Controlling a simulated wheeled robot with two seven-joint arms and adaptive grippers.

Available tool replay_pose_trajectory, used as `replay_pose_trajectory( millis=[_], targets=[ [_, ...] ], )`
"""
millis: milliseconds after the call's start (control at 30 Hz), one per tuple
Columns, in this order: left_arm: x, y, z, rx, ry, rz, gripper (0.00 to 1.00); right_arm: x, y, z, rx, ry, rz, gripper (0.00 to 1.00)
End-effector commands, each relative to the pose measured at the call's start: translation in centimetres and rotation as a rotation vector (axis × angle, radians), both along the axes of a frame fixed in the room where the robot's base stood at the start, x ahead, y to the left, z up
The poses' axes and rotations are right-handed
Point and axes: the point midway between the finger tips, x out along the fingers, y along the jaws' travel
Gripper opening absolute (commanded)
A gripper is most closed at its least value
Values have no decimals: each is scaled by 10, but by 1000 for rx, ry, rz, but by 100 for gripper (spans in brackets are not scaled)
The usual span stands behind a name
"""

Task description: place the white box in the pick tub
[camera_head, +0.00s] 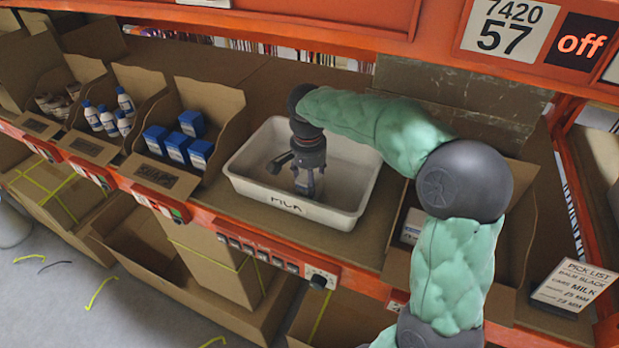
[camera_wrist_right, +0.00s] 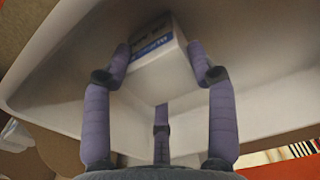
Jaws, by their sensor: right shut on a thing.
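The pick tub (camera_head: 353,218) is a white open tub on the shelf, with dark lettering on its front wall. Its pale inside surface also fills much of the right wrist view (camera_wrist_right: 255,85). In the right wrist view my gripper (camera_wrist_right: 160,62) is shut on the white box (camera_wrist_right: 168,65), with fingers on opposite sides. The box has dark and blue print and appears tilted there. In the head view I cannot make out the box; whether it touches the tub floor is unclear. My left gripper is not in view.
Cardboard bins to the left hold blue boxes (camera_head: 177,145) and white bottles with blue caps (camera_head: 108,120). Another carton (camera_head: 515,245) stands right of the tub, partly behind my arm. A pick list card (camera_head: 572,286) stands at the right. The orange shelf edge (camera_head: 350,268) runs in front.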

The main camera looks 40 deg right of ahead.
Motion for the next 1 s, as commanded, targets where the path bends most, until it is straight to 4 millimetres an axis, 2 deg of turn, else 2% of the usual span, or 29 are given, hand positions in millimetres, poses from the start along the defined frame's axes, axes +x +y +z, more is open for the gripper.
replay_pose_trajectory(
  millis=[33,67,133,567,767,1000],
  targets=[
    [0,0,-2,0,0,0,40,0,0,-1,0,-1,0,19],
    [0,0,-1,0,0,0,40,0,0,-2,0,0,0,63],
    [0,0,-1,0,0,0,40,0,0,-1,0,0,0,83],
    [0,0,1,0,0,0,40,0,0,3,0,-1,0,83],
    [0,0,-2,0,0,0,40,0,2,30,-1,-5,0,83],
    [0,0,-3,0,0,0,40,-1,4,79,-1,-5,-1,83]
  ],
)
